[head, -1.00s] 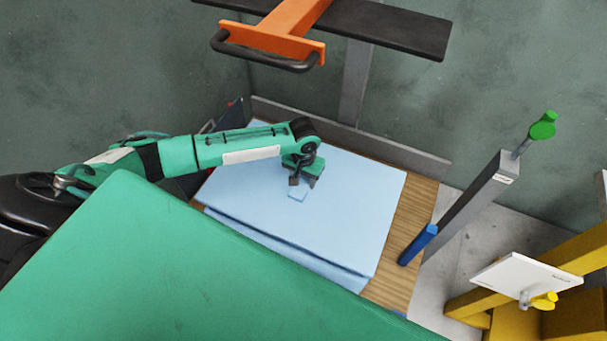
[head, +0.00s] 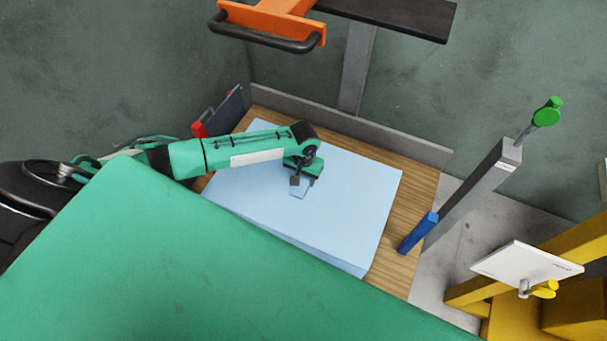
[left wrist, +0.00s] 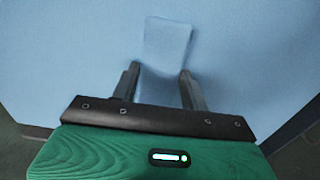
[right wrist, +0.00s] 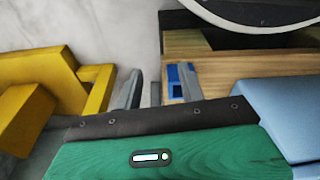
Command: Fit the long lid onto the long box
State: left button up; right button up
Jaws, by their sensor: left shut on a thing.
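The long lid (head: 340,215) is a broad light blue slab with a small raised tab (head: 299,190) on top. It lies over the wooden table, covering most of what is under it. The long box is largely hidden below; I cannot tell box from lid at the front right edge. My left gripper (head: 303,183) comes down from above and is shut on the tab. The left wrist view shows the tab (left wrist: 165,45) between its two fingers (left wrist: 158,88). My right gripper (right wrist: 158,88) shows only in the right wrist view, with its fingers apart and nothing between them.
The wooden table (head: 405,215) has bare strips at the back and right, with a grey rail (head: 345,132) behind. A grey post (head: 475,195) with a blue handle (head: 417,233) stands at right. An orange press part (head: 268,28) hangs above the back. A yellow frame (head: 560,262) stands right.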

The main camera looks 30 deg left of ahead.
jog(key=shift+r, duration=0.1)
pick_arm(q)
jog(key=o, duration=1.1)
pick_arm(e)
jog(key=shift+w, duration=0.1)
pick_arm(q)
jog(key=shift+r, duration=0.25)
notch_tip(320, 180, up, 13)
jog(key=p, duration=0.1)
jog(key=shift+r, duration=0.15)
pick_arm(e)
jog(key=f, duration=0.1)
jog(key=s+f, duration=0.1)
jog(key=f, duration=0.1)
jog(key=s+f, duration=0.1)
jog(key=shift+d+f, duration=0.25)
jog(key=shift+d, duration=0.1)
pick_arm(q)
jog(key=shift+d, duration=0.1)
